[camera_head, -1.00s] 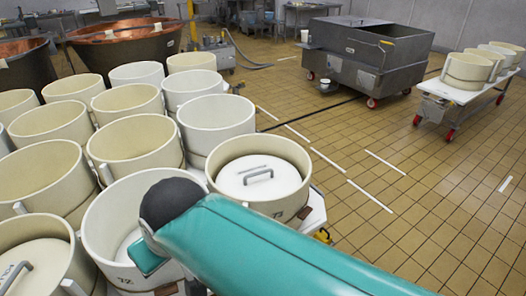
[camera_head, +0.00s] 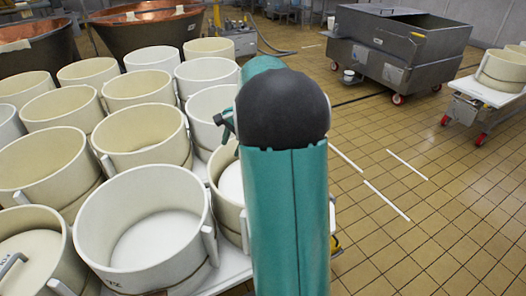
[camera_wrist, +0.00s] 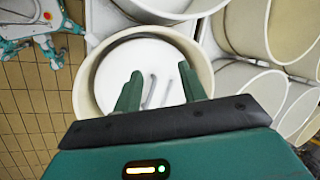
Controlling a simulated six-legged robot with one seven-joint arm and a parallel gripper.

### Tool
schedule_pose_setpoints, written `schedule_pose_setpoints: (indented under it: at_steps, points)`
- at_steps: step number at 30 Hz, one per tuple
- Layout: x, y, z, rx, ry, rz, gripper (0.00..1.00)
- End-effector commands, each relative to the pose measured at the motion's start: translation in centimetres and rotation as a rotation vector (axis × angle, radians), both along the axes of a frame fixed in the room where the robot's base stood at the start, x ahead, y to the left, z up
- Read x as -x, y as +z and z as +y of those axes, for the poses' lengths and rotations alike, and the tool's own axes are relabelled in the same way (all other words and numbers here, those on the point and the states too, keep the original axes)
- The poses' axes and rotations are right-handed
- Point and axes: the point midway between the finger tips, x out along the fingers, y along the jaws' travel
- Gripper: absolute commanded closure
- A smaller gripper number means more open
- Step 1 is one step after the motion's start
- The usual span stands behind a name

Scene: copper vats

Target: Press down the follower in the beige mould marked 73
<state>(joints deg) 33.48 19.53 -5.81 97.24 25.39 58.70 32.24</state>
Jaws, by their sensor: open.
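The beige mould (camera_head: 226,202) with the white follower (camera_head: 232,181) stands at the right edge of the mould group, mostly hidden behind my arm in the head view. Its number cannot be read now. In the wrist view the round mould (camera_wrist: 82,92) holds the flat white follower (camera_wrist: 112,72), with a grey bar handle (camera_wrist: 150,92) on top. My gripper (camera_wrist: 160,72) is above the follower with its two fingers apart. The handle shows between the fingers, and nothing is held. Whether the fingertips touch the follower cannot be told.
An empty-handed mould 72 (camera_head: 92,222) stands close by on the left, with a white disc inside. Several other beige moulds (camera_head: 145,130) crowd behind. Copper vats (camera_head: 150,30) and a grey steel cart (camera_head: 400,50) stand farther back. Tiled floor (camera_head: 420,240) is free at right.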

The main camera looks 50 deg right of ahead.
Motion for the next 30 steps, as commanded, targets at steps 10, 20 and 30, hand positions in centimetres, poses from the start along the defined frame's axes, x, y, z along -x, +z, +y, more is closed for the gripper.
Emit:
schedule_pose_setpoints:
  at_steps: [10, 20, 30]
  points:
    - [0.9, -11.6, -14.0, -0.214, -0.445, 0.074, 0.59]
    - [1.0, -14.9, -16.1, -0.252, -0.520, 0.085, 0.59]
    - [-1.0, -20.2, -14.8, -0.252, -0.518, 0.085, 0.59]
